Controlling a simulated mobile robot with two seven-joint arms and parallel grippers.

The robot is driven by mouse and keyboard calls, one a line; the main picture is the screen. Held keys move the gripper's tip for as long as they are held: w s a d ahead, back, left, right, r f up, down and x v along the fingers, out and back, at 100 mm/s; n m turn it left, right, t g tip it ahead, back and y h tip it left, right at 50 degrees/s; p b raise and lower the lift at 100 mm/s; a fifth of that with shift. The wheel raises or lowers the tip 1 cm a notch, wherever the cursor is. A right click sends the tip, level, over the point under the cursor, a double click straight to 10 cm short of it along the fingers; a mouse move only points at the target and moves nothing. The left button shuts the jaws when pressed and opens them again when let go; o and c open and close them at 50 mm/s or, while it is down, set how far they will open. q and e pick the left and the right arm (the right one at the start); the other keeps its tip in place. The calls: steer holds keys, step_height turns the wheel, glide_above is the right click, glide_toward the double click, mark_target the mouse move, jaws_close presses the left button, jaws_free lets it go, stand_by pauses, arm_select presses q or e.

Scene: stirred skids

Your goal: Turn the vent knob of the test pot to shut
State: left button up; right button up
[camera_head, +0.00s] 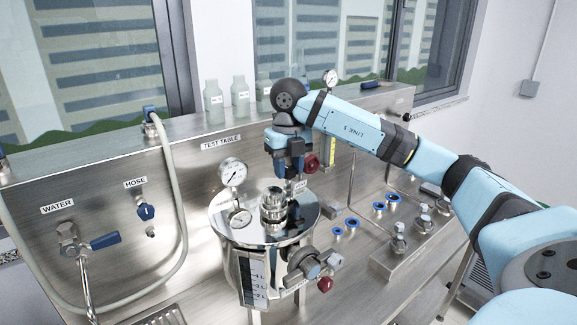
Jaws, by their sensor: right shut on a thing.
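The test pot (230,222) is a shiny steel vessel with a flat lid, standing in front of the panel marked TEST TABLE. A round gauge (233,172) rises from the left of its lid, and a stacked steel fitting (273,207) stands mid-lid. My right gripper (291,187) points down at the back right of the lid, with its jaws shut on a small part there. I take this part to be the vent knob, but the gripper mostly hides it, and its turn angle cannot be read. My left gripper is not in view.
A red knob (312,162) is just right of my gripper. A valve with a grey body (309,264) sticks out of the pot's front. Blue-rimmed fittings (352,223) lie to the right. A hose (180,215) and a blue-handled water tap (104,240) are at left.

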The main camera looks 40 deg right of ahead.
steer(key=shift+r+m, duration=0.15)
steer(key=shift+m, duration=0.65)
steer(key=o, duration=0.9)
steer(key=shift+r, duration=0.4)
steer(key=shift+r+p, duration=1.2)
steer(key=shift+r, duration=5.25)
